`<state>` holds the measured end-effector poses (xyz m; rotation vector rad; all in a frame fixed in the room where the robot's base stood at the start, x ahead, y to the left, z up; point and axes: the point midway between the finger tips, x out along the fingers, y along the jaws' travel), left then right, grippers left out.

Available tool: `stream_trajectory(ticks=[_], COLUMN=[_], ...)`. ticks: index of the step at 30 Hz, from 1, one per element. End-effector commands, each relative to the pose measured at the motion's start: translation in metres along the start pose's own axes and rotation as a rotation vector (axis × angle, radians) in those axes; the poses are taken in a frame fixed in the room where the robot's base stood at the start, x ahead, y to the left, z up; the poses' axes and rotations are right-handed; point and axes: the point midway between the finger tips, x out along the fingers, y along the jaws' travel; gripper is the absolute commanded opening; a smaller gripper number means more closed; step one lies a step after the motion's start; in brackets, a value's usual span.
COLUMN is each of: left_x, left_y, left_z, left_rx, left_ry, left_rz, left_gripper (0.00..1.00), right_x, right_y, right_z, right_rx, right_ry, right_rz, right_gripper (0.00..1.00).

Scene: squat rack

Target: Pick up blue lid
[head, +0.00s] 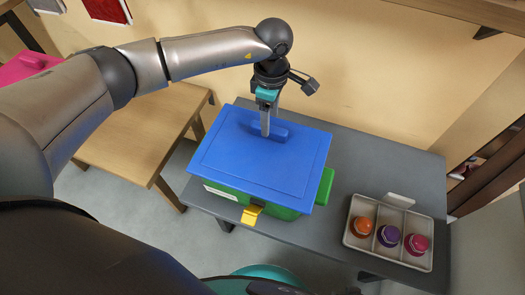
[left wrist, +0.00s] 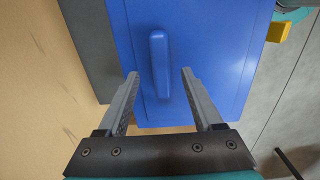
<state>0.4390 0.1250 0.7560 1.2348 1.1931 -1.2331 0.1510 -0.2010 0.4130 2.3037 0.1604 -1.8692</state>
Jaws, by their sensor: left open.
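The blue lid (head: 235,155) lies on top of a green box (head: 285,212) on the grey table. A raised blue handle (head: 280,135) runs across the lid's middle, and it also shows in the left wrist view (left wrist: 160,70). My left gripper (head: 266,132) points down over the lid at the handle. In the left wrist view the two fingers (left wrist: 160,73) are open, one on each side of the handle's near end, with gaps between. I cannot tell the exact height of the fingertips above the lid. My right gripper is not in view.
The grey table (head: 355,160) has a light tray (head: 404,258) with orange, purple and pink round items at its right. A yellow latch (head: 251,214) is on the box front. The wall is close behind.

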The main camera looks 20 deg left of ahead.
Motion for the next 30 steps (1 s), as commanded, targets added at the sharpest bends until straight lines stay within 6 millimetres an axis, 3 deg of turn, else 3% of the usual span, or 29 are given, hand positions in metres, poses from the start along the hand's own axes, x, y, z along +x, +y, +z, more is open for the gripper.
stream_trajectory(ticks=[9,20,30], left_x=[0.034,0.038,0.038], left_y=[-0.002,-0.002,-0.002], left_z=[-0.001,-0.001,-0.001], left_rx=[0.001,0.001,0.001], left_ry=[-0.001,-0.001,-0.001], left_rz=[-0.001,0.000,0.000], left_gripper=[0.68,0.68,0.30], right_x=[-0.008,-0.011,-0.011], right_y=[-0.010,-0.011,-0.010], right_z=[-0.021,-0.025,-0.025], right_rx=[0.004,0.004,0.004], right_ry=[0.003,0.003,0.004], right_rz=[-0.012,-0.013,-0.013], right_gripper=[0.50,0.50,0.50])
